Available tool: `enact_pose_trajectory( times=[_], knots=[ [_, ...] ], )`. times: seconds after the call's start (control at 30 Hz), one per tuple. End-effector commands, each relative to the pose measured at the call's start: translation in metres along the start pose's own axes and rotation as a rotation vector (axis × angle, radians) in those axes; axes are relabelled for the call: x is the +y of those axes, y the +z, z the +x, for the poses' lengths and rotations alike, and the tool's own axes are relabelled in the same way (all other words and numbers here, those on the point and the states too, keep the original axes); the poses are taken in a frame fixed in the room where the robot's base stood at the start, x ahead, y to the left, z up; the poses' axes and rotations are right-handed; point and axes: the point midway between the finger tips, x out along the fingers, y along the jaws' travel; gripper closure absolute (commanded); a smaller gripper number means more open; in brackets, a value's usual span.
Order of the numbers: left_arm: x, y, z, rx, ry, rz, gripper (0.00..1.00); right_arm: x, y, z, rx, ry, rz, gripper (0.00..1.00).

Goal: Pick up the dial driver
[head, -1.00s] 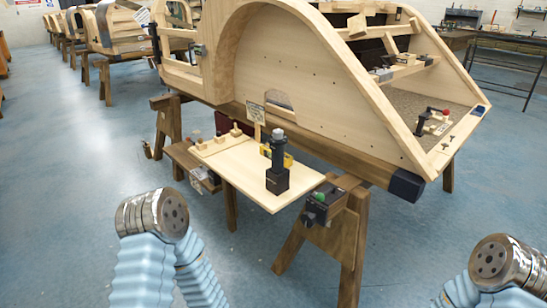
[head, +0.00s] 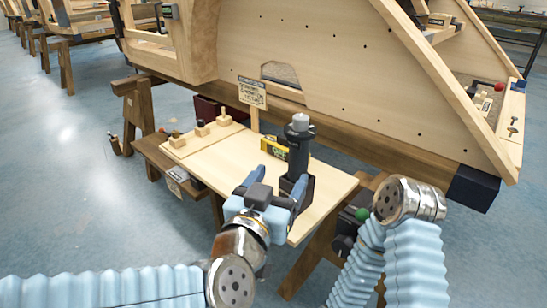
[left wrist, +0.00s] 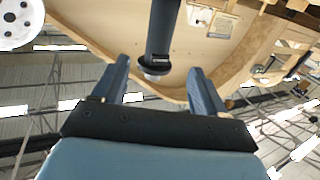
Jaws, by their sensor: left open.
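The dial driver (head: 298,148) is a black upright cylinder with a grey cap. In the left wrist view the driver (left wrist: 163,32) shows as a dark shaft ending between the open fingertips (left wrist: 158,68). I cannot tell how deep it lies between them; neither finger visibly grips it. My right arm shows at the right in the head view, but its gripper does not.
A yellow item (head: 272,148) stands close behind the driver. A small sign (head: 252,94) on a post and wooden pegs (head: 201,128) are to its left. The large wooden bodyframe (head: 330,75) rises behind the board. A trestle with a green-knobbed device (head: 350,222) is at the right.

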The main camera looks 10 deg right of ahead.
Motion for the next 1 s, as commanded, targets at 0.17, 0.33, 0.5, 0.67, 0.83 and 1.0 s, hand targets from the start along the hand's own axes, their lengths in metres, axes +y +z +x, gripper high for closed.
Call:
enact_pose_trajectory(
  times=[0.17, 0.33, 0.5, 0.67, 0.83, 1.0],
  knots=[
    [0.001, 0.000, 0.033, 0.001, -0.001, 0.001, 0.28, 0.001, 0.001, 0.002, -0.001, 0.000, 0.001, 0.57],
    [0.000, -0.001, 0.067, 0.000, -0.001, 0.000, 0.28, 0.001, 0.001, 0.003, -0.001, 0.000, 0.001, 0.57],
    [0.001, -0.001, 0.083, 0.000, 0.000, 0.001, 0.28, 0.001, 0.000, 0.003, -0.001, -0.001, 0.000, 0.57],
    [0.001, -0.003, 0.103, 0.000, 0.000, 0.001, 0.28, 0.001, 0.000, 0.003, -0.001, -0.001, 0.000, 0.57],
    [0.001, -0.004, 0.129, 0.000, -0.001, 0.001, 0.28, 0.001, 0.000, 0.002, -0.001, 0.000, 0.000, 0.57],
    [0.001, -0.004, 0.135, 0.000, 0.000, 0.001, 0.28, 0.001, 0.000, 0.002, -0.001, 0.000, 0.000, 0.57]
  ],
)
